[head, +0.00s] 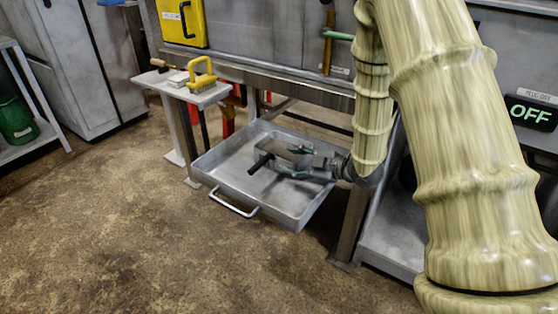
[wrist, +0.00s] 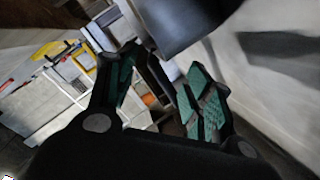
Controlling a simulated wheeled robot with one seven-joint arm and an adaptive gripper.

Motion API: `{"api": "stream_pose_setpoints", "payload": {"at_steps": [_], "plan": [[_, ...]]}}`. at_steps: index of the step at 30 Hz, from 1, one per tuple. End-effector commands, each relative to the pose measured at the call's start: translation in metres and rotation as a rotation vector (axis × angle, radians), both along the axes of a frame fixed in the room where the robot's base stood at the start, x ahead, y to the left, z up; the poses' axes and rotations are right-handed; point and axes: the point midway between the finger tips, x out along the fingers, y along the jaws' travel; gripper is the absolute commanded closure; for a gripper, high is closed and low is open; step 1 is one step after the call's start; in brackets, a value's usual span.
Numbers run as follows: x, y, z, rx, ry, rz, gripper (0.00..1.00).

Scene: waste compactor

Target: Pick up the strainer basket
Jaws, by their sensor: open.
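The strainer basket (head: 274,150) is a small grey metal box with a brownish inside and a black handle (head: 259,163) sticking out to the left. It sits in a wide, shallow metal tray (head: 222,178). My gripper (head: 301,163) is open, low over the right side of the basket, and its fingers hide part of it. In the wrist view my gripper (wrist: 165,88) shows two spread black fingers with green pads. A dark, smooth cylinder (wrist: 185,22) lies just beyond the fingertips, probably the basket's handle. Contact cannot be told.
The compactor's frame post (head: 350,225) is close on the right. The tray has a front pull handle (head: 233,204). The floor in front is clear.

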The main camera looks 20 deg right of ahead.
Motion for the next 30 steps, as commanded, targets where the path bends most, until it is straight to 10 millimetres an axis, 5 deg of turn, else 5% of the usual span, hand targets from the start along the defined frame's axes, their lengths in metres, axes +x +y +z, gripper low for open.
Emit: {"api": "stream_pose_setpoints", "payload": {"at_steps": [21,30], "plan": [[0.059,0.042,-0.025,-0.002,-0.001,0.004,0.48],[0.063,0.046,-0.024,0.000,0.000,0.004,0.50]]}}
